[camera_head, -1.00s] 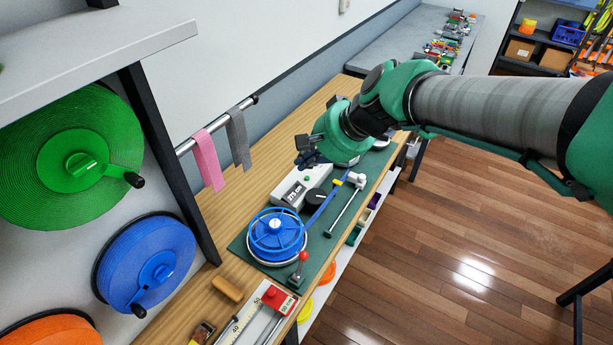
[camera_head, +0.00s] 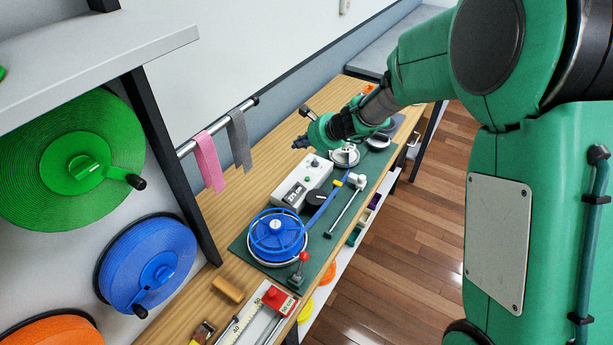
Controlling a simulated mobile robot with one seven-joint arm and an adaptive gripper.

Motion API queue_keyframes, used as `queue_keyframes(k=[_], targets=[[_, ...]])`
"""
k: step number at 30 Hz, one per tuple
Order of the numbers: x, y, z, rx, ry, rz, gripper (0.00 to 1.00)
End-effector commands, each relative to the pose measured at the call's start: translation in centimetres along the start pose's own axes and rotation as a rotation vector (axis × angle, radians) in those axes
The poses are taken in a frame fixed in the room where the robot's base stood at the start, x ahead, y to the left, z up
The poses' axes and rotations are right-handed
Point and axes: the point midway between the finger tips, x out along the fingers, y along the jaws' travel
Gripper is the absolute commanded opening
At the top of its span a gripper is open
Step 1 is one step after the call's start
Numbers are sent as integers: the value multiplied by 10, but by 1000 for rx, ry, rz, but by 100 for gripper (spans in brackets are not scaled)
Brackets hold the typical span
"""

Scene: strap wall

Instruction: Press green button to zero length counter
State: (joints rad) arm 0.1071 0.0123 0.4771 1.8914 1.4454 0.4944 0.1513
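The length counter (camera_head: 294,196) is a white box with a small dark display on the green mat, in the middle of the bench. The display's digits are too small to read surely. My gripper (camera_head: 299,143) is above the bench, beyond and a little left of the box's far end, apart from the button. Its dark fingertips are small here, and whether they are open or shut cannot be told.
A blue strap reel (camera_head: 277,236) sits on the green mat (camera_head: 322,239) nearer than the counter, with a blue strap running past a black knob (camera_head: 316,198). A red-knobbed lever (camera_head: 303,257) stands at the mat's near edge. Pink (camera_head: 208,162) and grey straps hang left.

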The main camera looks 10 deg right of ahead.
Motion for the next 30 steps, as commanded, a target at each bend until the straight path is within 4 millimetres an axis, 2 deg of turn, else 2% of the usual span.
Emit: queue_keyframes(k=[1, 6, 12, 18, 30], targets=[[13, 2, -12, 49, 10, -2, 0], [48, 8, -47, 197, 45, -19, 0], [72, 15, -74, 308, 76, -31, 0], [80, 18, -83, 346, 87, -35, 0], [80, 19, -84, 347, 87, -35, 0]])
